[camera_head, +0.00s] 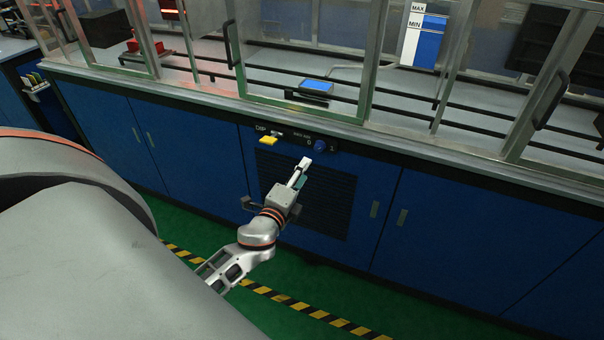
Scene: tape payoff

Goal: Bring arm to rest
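My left gripper (301,172) is in front of the blue cabinet face, near the dark vent grille (332,196). Its pale fingertips point up and away, just below the control strip. The fingers overlap in this view, so I cannot tell whether they are open or shut. I see no object held in them. The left arm reaches in from the lower left over the green floor. My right gripper is not in view.
The control strip carries a yellow part (268,140) and a blue knob (320,145). Above it is a glazed enclosure with a blue-screened device (316,86) and a MAX/MIN level gauge (423,38). Yellow-black tape (290,302) crosses the green floor (330,290), which looks clear.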

